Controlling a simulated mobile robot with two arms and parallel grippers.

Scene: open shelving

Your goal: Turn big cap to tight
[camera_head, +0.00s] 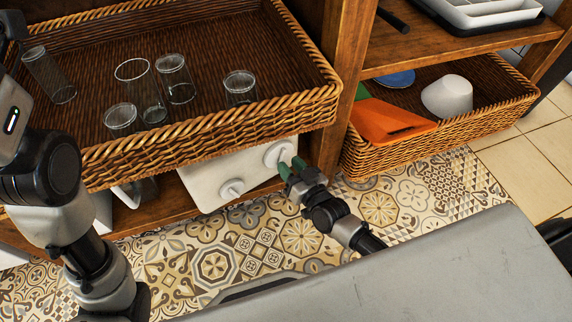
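A white board (210,177) hangs or stands under the upper wicker basket, in the lower part of the shelving. It carries two round white caps: a big cap (276,153) at its upper right and a smaller cap (231,188) at its lower left. My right gripper (292,166) has green fingertips, set slightly apart, just in front of the big cap and at its lower right. I cannot tell whether they touch it. No object shows between the fingers. My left arm stands at the left edge, and its gripper is not seen.
A wicker basket (215,122) with several clear glasses overhangs the board. A wooden post (338,95) stands to its right. A second basket (470,125) holds an orange item (392,122), a white bowl (448,96) and a blue dish (394,79). Patterned floor lies open below.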

